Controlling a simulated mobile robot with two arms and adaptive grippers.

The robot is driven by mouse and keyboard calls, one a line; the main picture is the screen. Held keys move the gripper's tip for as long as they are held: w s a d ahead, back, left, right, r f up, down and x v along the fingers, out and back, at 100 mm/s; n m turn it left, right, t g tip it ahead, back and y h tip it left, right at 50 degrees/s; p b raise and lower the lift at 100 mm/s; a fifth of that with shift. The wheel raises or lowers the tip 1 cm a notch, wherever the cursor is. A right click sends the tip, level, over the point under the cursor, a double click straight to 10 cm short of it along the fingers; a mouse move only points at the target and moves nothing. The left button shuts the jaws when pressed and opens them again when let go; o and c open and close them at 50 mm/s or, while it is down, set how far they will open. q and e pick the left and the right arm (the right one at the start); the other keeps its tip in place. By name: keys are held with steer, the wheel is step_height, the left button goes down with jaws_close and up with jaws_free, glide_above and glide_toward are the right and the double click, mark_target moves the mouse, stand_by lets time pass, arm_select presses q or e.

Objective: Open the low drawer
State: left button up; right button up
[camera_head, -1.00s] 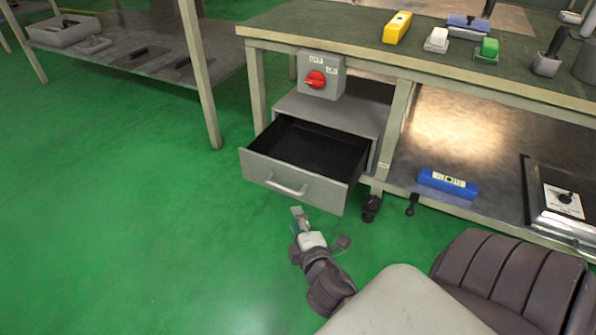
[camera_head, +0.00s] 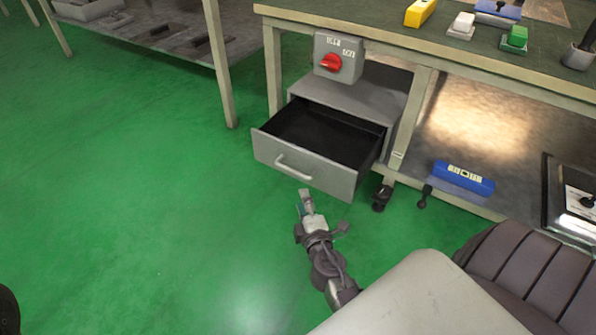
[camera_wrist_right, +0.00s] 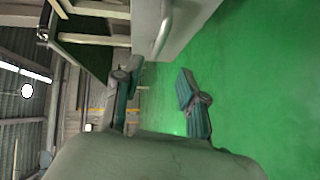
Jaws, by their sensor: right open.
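The low drawer (camera_head: 268,148) stands pulled out of the grey cabinet (camera_head: 350,97) under the workbench, its dark inside showing empty. Its pale bar handle (camera_head: 292,169) is on the front panel. My right gripper (camera_head: 306,198) is just in front of and below the handle, apart from it. In the right wrist view the two fingers (camera_wrist_right: 160,92) are spread with nothing between them. The handle (camera_wrist_right: 162,32) and drawer front (camera_wrist_right: 190,20) are at the top of that view, beyond the fingers. My left gripper is not in view.
A blue level-like tool (camera_head: 463,177) lies on the lower shelf to the right. A table leg (camera_head: 216,70) stands to the left. The green floor (camera_head: 140,200) left of the drawer is clear.

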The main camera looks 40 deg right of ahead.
mark_target(292, 170)
steer(key=b+x, duration=0.1)
steer(key=x, duration=1.2)
steer(key=shift+w, duration=0.25)
steer(key=shift+c, duration=0.3)
jaws_close()
